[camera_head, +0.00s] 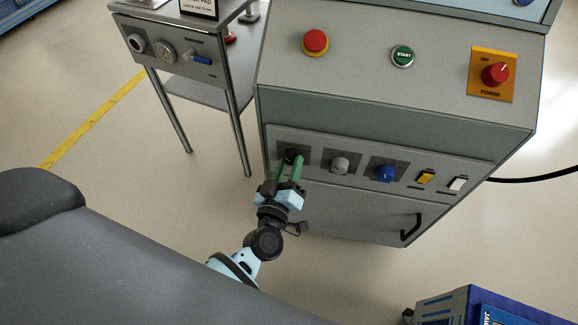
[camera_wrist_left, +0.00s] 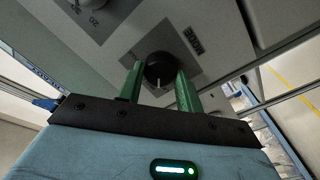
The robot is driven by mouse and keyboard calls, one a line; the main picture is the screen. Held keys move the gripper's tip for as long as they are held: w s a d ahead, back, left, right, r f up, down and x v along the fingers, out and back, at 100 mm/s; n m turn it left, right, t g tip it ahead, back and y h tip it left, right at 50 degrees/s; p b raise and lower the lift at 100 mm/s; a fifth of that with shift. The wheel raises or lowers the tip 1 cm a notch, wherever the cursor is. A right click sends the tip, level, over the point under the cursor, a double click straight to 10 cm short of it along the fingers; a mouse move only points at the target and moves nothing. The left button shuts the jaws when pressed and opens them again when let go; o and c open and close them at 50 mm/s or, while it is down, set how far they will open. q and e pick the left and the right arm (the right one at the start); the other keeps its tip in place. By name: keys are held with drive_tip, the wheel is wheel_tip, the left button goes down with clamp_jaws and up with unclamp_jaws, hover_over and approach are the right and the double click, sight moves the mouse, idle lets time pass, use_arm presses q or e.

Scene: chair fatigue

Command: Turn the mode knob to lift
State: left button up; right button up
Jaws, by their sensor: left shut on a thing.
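The black mode knob (camera_wrist_left: 159,71) sits on a dark square plate marked MODE in the left wrist view. It is the leftmost knob on the lower front panel of the grey cabinet, and it shows in part in the head view (camera_head: 292,154). My left gripper (camera_head: 289,166) has its green fingers around the knob, one on each side, shut on it. In the left wrist view the fingers (camera_wrist_left: 160,84) flank the knob, and a pale pointer line shows on it. The plate's other lettering is mostly hidden or too small to read. My right gripper is not in view.
A grey knob (camera_head: 340,165) and a blue knob (camera_head: 385,173) sit right of the mode knob, then yellow (camera_head: 425,177) and white (camera_head: 457,184) switches. Above are a red button (camera_head: 315,42), a green START button (camera_head: 402,56) and a red power knob (camera_head: 495,74). A metal cart (camera_head: 205,85) stands left.

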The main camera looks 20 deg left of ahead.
use_arm(q)
drive_tip(key=shift+n, duration=1)
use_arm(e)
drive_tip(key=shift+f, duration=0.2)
use_arm(q)
drive_tip(key=shift+n, duration=0.3)
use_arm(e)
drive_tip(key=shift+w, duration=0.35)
use_arm(q)
drive_tip(key=o, duration=1)
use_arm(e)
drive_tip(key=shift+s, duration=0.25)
use_arm(q)
drive_tip(key=shift+s, duration=0.1)
drive_tip(key=s, duration=0.5)
drive_tip(key=s+d, duration=0.1)
drive_tip(key=s, duration=0.1)
drive_tip(key=shift+s+f, duration=0.25)
drive_tip(key=shift+s, duration=0.05)
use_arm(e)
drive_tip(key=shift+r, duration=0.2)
